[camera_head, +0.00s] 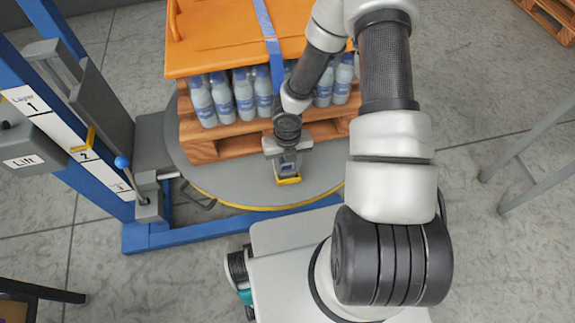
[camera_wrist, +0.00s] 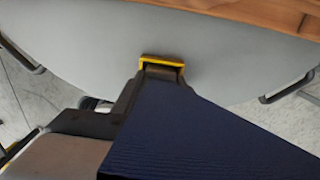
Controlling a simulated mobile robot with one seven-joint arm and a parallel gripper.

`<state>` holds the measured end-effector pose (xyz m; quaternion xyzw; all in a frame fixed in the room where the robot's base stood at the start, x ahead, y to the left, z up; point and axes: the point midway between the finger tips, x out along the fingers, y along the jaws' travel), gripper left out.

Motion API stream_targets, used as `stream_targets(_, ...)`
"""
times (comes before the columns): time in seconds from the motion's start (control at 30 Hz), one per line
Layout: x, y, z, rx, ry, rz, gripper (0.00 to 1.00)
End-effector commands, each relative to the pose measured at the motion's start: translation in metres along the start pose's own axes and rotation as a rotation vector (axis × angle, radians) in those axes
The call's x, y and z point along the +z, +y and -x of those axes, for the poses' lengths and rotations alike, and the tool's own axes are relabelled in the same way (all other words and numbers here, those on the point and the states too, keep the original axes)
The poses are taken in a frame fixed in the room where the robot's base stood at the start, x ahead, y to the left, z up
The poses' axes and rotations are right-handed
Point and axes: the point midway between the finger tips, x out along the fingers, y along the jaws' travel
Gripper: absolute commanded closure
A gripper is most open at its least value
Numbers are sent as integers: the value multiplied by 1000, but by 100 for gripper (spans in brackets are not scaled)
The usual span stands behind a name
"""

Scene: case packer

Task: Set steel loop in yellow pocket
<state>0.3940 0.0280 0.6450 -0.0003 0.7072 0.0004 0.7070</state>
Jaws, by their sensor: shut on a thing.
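My gripper (camera_head: 287,168) is shut at the front edge of the round grey turntable, its tips close to a small yellow pocket (camera_head: 289,181). In the wrist view, the yellow pocket (camera_wrist: 163,61) shows as a yellow-edged frame just beyond my gripper tips (camera_wrist: 162,74). A dark blue strap (camera_wrist: 200,138) fills the wrist foreground and covers much of the jaws. The blue strap (camera_head: 264,18) runs down over the orange cover and passes behind my arm. The steel loop is hidden between the jaws; whether it touches the pocket cannot be told.
A wooden pallet (camera_head: 222,145) with blue-capped bottles (camera_head: 222,98) under an orange cover (camera_head: 215,42) stands on the turntable (camera_head: 235,185), just behind my gripper. A blue lift column (camera_head: 62,118) with a lever stands at left. Grey floor is open at right, before a grey frame (camera_head: 530,165).

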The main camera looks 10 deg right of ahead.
Motion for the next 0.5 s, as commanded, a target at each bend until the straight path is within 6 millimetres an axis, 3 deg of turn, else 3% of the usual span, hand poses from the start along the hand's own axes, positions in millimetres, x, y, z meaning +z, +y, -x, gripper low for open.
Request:
stream_targets(0.17,0,0,-2,0,0,0,87)
stream_targets(0.2,0,0,-3,0,0,0,56)
stream_targets(0.3,0,0,-3,0,0,0,42)
stream_targets(0.5,0,0,-3,0,0,-1,42)
